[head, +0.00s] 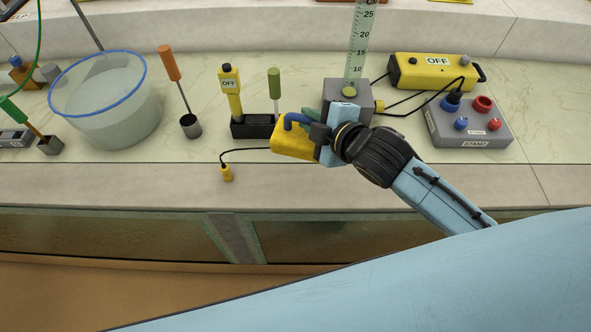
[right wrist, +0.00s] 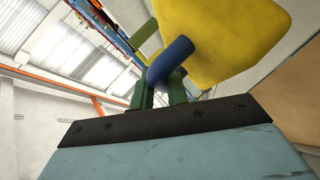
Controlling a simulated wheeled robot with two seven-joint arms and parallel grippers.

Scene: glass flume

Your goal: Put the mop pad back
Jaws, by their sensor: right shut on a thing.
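A yellow block with a blue bent handle, which looks like the mop pad (head: 290,140), is held at the front edge of the pale bench top in the head view. My right gripper (head: 311,124) is shut on its blue handle. In the right wrist view the green fingers (right wrist: 168,92) pinch the handle, and the yellow pad (right wrist: 225,35) is beyond them. Whether the pad touches the bench is hard to tell. My left gripper is not in view.
A grey block (head: 366,101) with a clear scale is close behind my gripper.

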